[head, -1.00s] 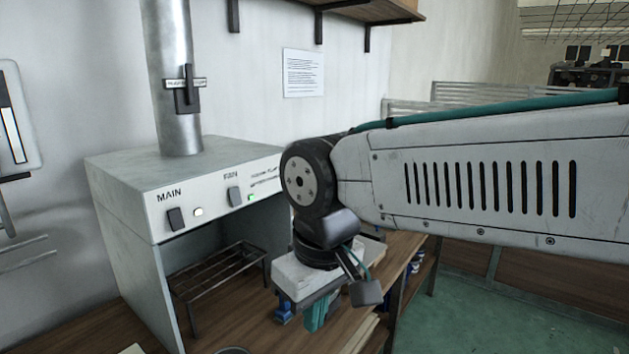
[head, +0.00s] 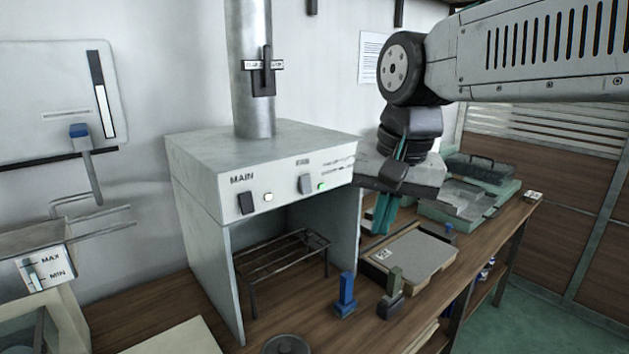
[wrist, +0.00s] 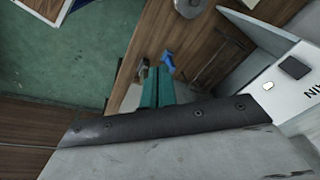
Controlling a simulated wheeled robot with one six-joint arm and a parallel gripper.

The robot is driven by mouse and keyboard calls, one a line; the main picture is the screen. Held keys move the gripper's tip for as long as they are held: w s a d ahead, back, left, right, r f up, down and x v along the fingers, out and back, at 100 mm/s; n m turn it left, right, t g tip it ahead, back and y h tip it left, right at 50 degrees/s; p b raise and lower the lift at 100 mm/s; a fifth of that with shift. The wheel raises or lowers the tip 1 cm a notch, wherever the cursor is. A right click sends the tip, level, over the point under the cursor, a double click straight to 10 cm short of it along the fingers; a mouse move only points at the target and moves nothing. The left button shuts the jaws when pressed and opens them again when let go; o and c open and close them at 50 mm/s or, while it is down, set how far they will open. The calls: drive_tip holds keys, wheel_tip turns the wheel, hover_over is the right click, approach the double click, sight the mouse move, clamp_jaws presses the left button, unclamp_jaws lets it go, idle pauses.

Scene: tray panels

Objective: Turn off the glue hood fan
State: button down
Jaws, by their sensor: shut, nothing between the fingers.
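The pale grey glue hood (head: 200,150) stands on the bench, with a switch panel along its front top edge. The main switch (head: 246,203) is to the left, with a pale lit lamp (head: 267,197); both also show in the wrist view. My gripper (head: 382,215) has teal fingers, shut and empty, pointing down right of the hood, apart from the switches. The fingers show in the wrist view (wrist: 157,88).
A wire rack (head: 280,256) stands inside the hood. A blue upright piece (head: 345,294), a dark clamp-like piece (head: 392,295) and a grey panel (head: 415,255) lie on the bench. A MAX/MIN slider box (head: 45,268) is at left.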

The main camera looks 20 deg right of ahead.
drive_tip(key=w+r+m+t, duration=0.1)
drive_tip(key=w+r+m, duration=0.7)
drive_tip(key=w, duration=0.6)
drive_tip(key=shift+w+a+r+y, duration=0.2)
drive_tip(key=shift+r+y, duration=0.1)
drive_tip(key=shift+r, duration=0.05)
approach(308, 193)
wheel_tip(308, 193, down, 5)
drive_tip(key=s+d, duration=0.1)
drive_tip(key=s, duration=0.2)
drive_tip(key=w, duration=0.2)
drive_tip(key=w+a+f, duration=0.1)
drive_tip(key=w, duration=0.1)
drive_tip(key=shift+a, duration=0.1)
drive_tip(key=shift+f, duration=0.1)
drive_tip(key=shift+w+a+f+t, duration=0.1)
drive_tip(key=shift+w+t, duration=0.15)
drive_tip(key=shift+t, duration=0.25)
